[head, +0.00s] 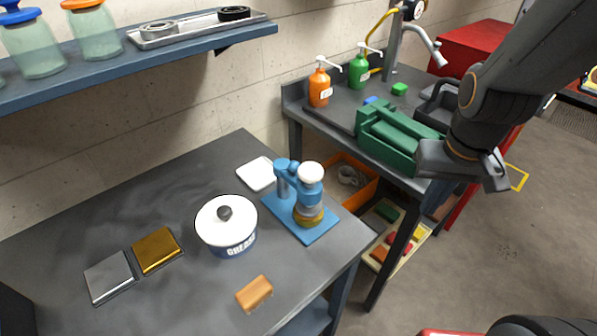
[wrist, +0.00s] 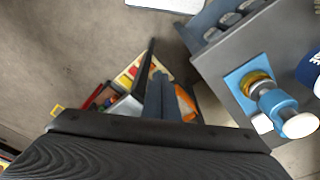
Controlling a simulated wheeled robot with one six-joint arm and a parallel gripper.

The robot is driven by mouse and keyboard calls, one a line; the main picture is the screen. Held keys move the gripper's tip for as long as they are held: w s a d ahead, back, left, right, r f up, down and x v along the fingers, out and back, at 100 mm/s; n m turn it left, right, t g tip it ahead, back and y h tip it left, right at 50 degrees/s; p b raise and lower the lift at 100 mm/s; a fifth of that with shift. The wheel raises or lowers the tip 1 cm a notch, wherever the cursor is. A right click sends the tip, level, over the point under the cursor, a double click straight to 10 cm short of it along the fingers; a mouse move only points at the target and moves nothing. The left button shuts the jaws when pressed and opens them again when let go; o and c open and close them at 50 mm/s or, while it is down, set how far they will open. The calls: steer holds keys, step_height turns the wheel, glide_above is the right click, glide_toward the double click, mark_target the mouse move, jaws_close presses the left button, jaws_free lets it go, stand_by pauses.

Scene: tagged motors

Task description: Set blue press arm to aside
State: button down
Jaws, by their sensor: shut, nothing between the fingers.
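The blue press stands on a blue base plate (head: 322,232) at the right end of the near workbench. Its blue arm (head: 294,169) reaches from the rear post (head: 282,187) to a head with a white knob (head: 311,173). The head is over a brass-coloured round piece (head: 308,218). In the wrist view the press (wrist: 280,103) is at the right, with its knob towards the camera. My gripper (head: 465,168) is shut and empty, well to the right of the press and apart from it. Its fingertips are hard to make out.
On the same bench are a white grease pot (head: 227,238), a white dish (head: 256,174), an orange block (head: 254,293) and two metal plates. A shelf (head: 190,50) overhangs the back left.

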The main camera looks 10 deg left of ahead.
steer(key=c, duration=2.2)
jaws_free()
steer(key=o, duration=0.6)
steer(key=a, duration=0.1)
steer(key=w+a+n, duration=0.1)
steer(key=w+a+b, duration=0.1)
steer(key=shift+r+y, duration=0.3)
steer(key=shift+o, duration=0.2)
steer(key=n+g+y+b, duration=0.2)
steer(key=n+y+b, duration=0.25)
steer(key=n, duration=0.55)
glide_toward(297, 163)
steer(key=f, duration=0.1)
steer(key=shift+y, duration=0.25)
steer(key=p+x, duration=0.1)
steer(key=x, duration=0.6)
steer(key=shift+a+f, duration=0.2)
steer(key=shift+f, duration=0.1)
steer(key=shift+c, duration=0.4)
jaws_close()
